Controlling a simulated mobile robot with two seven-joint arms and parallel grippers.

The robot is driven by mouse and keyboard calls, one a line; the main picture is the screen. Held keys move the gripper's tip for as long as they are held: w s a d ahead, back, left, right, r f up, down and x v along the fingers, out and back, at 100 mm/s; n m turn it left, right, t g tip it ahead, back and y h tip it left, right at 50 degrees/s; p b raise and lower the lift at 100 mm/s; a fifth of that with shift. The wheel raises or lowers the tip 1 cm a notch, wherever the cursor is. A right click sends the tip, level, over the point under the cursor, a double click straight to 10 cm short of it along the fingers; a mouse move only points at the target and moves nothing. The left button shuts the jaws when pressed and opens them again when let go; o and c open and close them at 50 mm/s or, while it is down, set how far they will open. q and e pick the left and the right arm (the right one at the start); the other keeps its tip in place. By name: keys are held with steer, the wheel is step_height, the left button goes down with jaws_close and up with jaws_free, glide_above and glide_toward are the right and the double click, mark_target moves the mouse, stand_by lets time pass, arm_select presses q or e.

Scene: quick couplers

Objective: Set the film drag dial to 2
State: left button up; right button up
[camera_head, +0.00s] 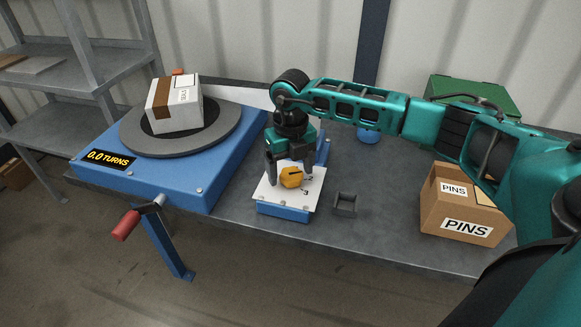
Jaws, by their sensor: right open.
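The film drag dial is an orange-yellow knob (291,177) on a white plate (270,196) atop a small blue base (283,211). The numbers 2 and 3 show on the plate to the right of the knob; other markings are hidden by my gripper. A dark pointer mark shows on the knob, but I cannot tell exactly which number it faces. My right gripper (289,176) points down over the dial, with its open fingers on either side of the knob. I cannot tell whether the fingers touch it. My left gripper is not in view.
A blue turntable unit (180,180) reading "0.0 TURNS" stands left with a white box (174,105) on its grey disc. Its red-handled crank (126,224) sticks out in front. A small grey holder (345,205), a PINS carton (462,207) and a green box (474,95) are to the right.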

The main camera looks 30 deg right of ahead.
mark_target(290, 172)
step_height(290, 172, up, 13)
stand_by(0.5)
steer(key=shift+f, duration=0.1)
